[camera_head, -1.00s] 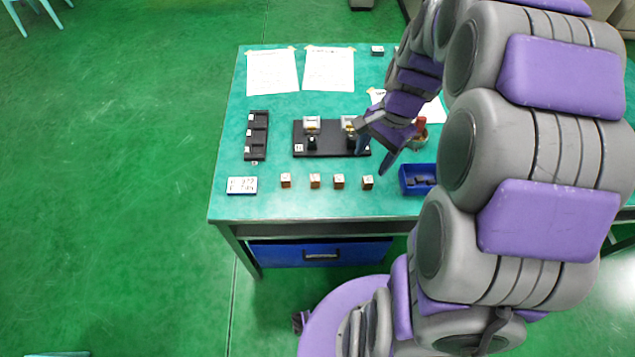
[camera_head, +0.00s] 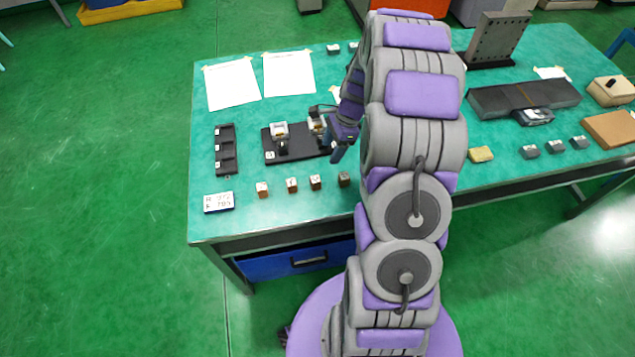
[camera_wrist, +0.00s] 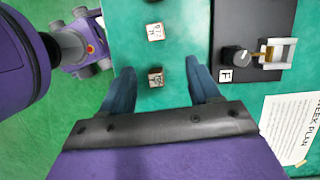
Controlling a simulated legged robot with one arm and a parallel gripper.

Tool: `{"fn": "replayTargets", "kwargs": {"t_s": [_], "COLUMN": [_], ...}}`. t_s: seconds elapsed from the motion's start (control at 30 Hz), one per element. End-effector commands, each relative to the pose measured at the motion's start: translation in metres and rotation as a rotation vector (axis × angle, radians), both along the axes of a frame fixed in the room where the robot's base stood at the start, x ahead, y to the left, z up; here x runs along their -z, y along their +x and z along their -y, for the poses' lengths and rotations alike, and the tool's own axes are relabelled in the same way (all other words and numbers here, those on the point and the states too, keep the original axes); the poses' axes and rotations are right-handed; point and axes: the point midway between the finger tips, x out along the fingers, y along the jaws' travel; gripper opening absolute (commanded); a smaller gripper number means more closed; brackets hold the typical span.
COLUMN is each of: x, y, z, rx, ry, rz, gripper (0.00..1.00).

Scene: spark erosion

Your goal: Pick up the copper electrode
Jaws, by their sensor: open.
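Several small copper-brown blocks with white marked tops stand in a row near the table's front edge: a left one (camera_head: 262,190), two middle ones (camera_head: 291,185) (camera_head: 316,182) and a darker, shaded right one (camera_head: 344,179). The head view does not tell which is the copper electrode. My gripper (camera_head: 339,153) is open, above and slightly behind the right block. In the wrist view one block (camera_wrist: 156,78) lies between the open fingers (camera_wrist: 160,67), apart from both. A second block (camera_wrist: 155,31) is further up.
A black base with clamp fixtures (camera_head: 300,156) stands behind the row; it also shows in the wrist view (camera_wrist: 225,40). A black slotted rack (camera_head: 225,150) and white label plate (camera_head: 219,202) are at left. My arm hides the table's middle.

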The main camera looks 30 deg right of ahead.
Motion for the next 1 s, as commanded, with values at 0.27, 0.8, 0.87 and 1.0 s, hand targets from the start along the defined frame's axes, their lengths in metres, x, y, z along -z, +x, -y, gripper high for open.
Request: {"fn": "replayTargets", "kwargs": {"t_s": [0.27, 0.8, 0.87, 1.0], "x": [0.055, 0.113, 0.121, 0.129], "y": [0.001, 0.001, 0.002, 0.003], "z": [-0.026, -0.032, -0.037, -0.042], "rx": [-0.006, -0.005, -0.006, -0.004], "ry": [-0.004, 0.003, 0.0, -0.006], "rz": [-0.007, -0.004, -0.005, -0.002], "gripper": [0.62, 0.62, 0.62, 0.62]}}
